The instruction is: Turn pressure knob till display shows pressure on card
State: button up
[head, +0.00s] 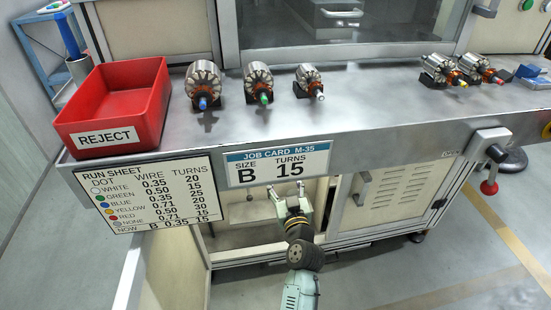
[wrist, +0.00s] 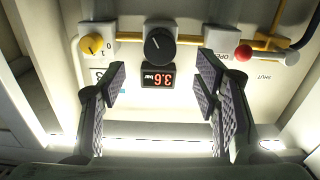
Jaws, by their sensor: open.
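A black round pressure knob (wrist: 159,45) is at the top middle of the wrist view, on a pale panel. A small display (wrist: 158,76) with red digits sits just below it in the picture. Its digits appear upside down and seem to read 3.6 bar. My gripper (wrist: 163,84) is open and empty, its fingers on either side of the display and apart from the knob. In the head view my gripper (head: 291,203) is under the bench front. A small white card (wrist: 97,76) with dark print is mostly hidden by the left finger; I cannot read it.
A yellow knob (wrist: 92,44) is left of the pressure knob; a red-ended lever (wrist: 245,52) is right. A yellow pipe (wrist: 191,39) runs behind. The bench (head: 350,110) holds several armatures and a red reject bin (head: 112,100). The job card (head: 277,164) shows B, 15.

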jog(key=w, duration=0.3)
jog(key=w+a+p, duration=0.1)
jog(key=w, duration=0.2)
jog(key=w+p, duration=0.1)
jog(key=w, duration=0.1)
jog(key=shift+w+a, duration=0.4)
jog(key=shift+c, duration=0.2)
jog(key=c, duration=1.1)
